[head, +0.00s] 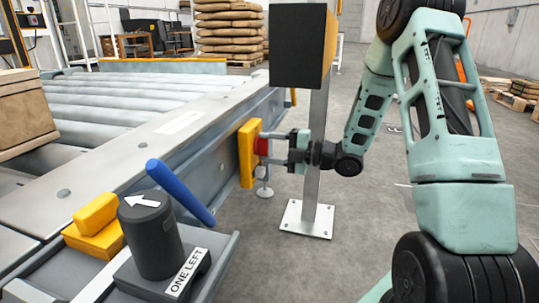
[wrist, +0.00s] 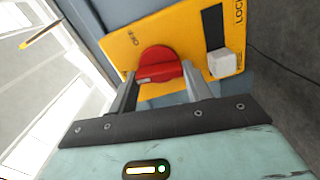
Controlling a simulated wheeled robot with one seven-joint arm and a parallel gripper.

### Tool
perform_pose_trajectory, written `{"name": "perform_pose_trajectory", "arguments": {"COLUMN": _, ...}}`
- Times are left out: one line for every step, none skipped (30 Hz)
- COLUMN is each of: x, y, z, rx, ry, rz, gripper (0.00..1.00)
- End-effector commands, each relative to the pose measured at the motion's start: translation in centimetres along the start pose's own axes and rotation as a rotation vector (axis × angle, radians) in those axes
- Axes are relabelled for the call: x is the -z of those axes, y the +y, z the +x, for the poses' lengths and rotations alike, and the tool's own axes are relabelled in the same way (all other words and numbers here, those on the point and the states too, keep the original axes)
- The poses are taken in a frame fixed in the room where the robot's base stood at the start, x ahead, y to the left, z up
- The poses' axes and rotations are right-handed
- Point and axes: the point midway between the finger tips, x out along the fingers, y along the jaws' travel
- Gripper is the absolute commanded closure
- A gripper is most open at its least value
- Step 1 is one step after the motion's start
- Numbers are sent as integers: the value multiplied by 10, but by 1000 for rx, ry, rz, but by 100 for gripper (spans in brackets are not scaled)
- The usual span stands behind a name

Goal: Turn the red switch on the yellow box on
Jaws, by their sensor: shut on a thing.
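The yellow box (head: 246,150) is fixed to the side of the roller conveyor in the head view. The red switch (head: 263,146) sits on its face. In the wrist view the yellow box (wrist: 120,43) fills the upper middle, with the round red switch (wrist: 155,62) on it and a label partly legible beside it. My gripper (head: 268,147) reaches in from the right and is shut on the red switch. In the wrist view the fingers of my gripper (wrist: 160,85) lie on both sides of the knob's lower part. The switch's exact setting is hard to read.
A metal post (head: 318,150) with a dark box (head: 298,45) stands close to my wrist. A black knob (head: 151,235) marked "ONE LEFT" and a blue lever (head: 181,192) are in front. A white block (wrist: 222,64) sits beside the switch.

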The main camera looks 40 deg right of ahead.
Motion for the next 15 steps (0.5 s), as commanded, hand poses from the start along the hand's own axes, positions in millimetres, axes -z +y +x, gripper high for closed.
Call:
{"name": "perform_pose_trajectory", "arguments": {"x": 0, "y": -4, "z": -1, "rx": 2, "ry": 0, "rz": -26, "gripper": 74}}
{"name": "perform_pose_trajectory", "arguments": {"x": 0, "y": -4, "z": -1, "rx": 2, "ry": -1, "rz": -41, "gripper": 74}}
{"name": "perform_pose_trajectory", "arguments": {"x": 0, "y": -4, "z": -1, "rx": 2, "ry": -1, "rz": -60, "gripper": 74}}
{"name": "perform_pose_trajectory", "arguments": {"x": 0, "y": -4, "z": -1, "rx": 2, "ry": -1, "rz": -72, "gripper": 74}}
{"name": "perform_pose_trajectory", "arguments": {"x": 0, "y": -4, "z": -1, "rx": 2, "ry": -1, "rz": -84, "gripper": 74}}
{"name": "perform_pose_trajectory", "arguments": {"x": 0, "y": -3, "z": -1, "rx": 2, "ry": -2, "rz": -98, "gripper": 74}}
{"name": "perform_pose_trajectory", "arguments": {"x": 0, "y": -3, "z": -1, "rx": 2, "ry": -2, "rz": -107, "gripper": 74}}
{"name": "perform_pose_trajectory", "arguments": {"x": 0, "y": -3, "z": -1, "rx": 3, "ry": -2, "rz": -114, "gripper": 74}}
{"name": "perform_pose_trajectory", "arguments": {"x": 0, "y": -3, "z": -1, "rx": 3, "ry": -1, "rz": -123, "gripper": 74}}
{"name": "perform_pose_trajectory", "arguments": {"x": 0, "y": -3, "z": -1, "rx": 3, "ry": -1, "rz": -130, "gripper": 74}}
{"name": "perform_pose_trajectory", "arguments": {"x": 0, "y": -3, "z": -1, "rx": 3, "ry": -1, "rz": -135, "gripper": 74}}
{"name": "perform_pose_trajectory", "arguments": {"x": 0, "y": -3, "z": -1, "rx": 3, "ry": -1, "rz": -140, "gripper": 74}}
{"name": "perform_pose_trajectory", "arguments": {"x": 0, "y": -3, "z": -1, "rx": 3, "ry": -1, "rz": -143, "gripper": 74}}
{"name": "perform_pose_trajectory", "arguments": {"x": 0, "y": -3, "z": -1, "rx": 3, "ry": -1, "rz": -146, "gripper": 74}}
{"name": "perform_pose_trajectory", "arguments": {"x": 0, "y": -2, "z": -1, "rx": 3, "ry": -1, "rz": -148, "gripper": 74}}
